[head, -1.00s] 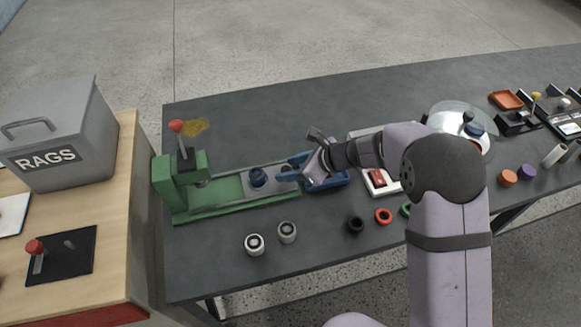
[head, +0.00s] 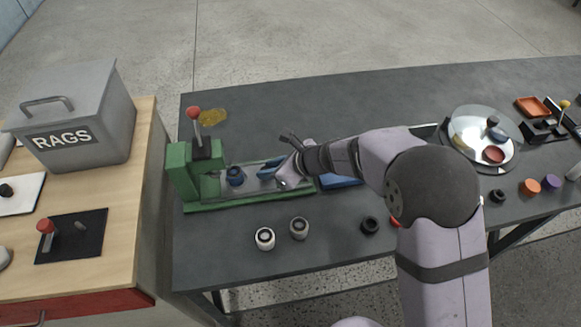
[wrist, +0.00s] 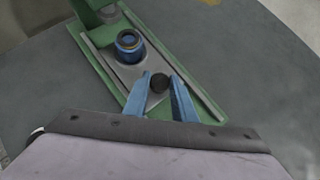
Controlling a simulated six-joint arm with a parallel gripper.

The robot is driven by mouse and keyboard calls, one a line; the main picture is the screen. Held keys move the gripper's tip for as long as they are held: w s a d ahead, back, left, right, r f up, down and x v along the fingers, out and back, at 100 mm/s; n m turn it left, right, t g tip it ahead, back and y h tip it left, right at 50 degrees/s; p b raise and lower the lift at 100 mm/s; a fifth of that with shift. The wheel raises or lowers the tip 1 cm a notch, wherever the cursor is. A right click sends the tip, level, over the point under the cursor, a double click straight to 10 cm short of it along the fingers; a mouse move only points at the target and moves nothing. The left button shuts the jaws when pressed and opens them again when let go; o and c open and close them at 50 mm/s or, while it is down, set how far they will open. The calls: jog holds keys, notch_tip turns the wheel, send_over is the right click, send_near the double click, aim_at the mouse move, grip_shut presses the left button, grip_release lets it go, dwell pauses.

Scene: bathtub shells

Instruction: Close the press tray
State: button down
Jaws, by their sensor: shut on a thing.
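The green press (head: 181,175) stands at the left of the dark table, with a red-knobbed lever (head: 193,113) on top. Its grey sliding tray (head: 243,186) lies in the green base, its left part close to the press head. A blue cylinder with a dark ring (head: 236,177) stands upright on the tray, right of the press head. My gripper (head: 267,169) is at the tray's right part, its blue fingers shut on the black tray knob (wrist: 158,82). In the wrist view the blue cylinder (wrist: 129,47) stands beyond the knob. The fingers partly hide the knob.
Two grey-white cylinders (head: 265,238) (head: 299,228) stand in front of the press. A black ring (head: 370,225) lies to their right. A blue bin (head: 340,182) is partly hidden behind my arm. A yellow stain (head: 213,117) marks the table behind the press. A rags box (head: 75,115) stands left.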

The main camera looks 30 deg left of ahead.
aim_at(251, 182)
jog(key=shift+s+a, duration=1.9)
jog(key=shift+s, duration=0.05)
jog(key=c, duration=1.5)
grip_release()
jog(key=shift+s+a, duration=0.1)
jog(key=shift+o, duration=0.2)
jog(key=shift+r, duration=0.1)
jog(key=shift+b+v, duration=0.35)
jog(key=shift+v, duration=3.3)
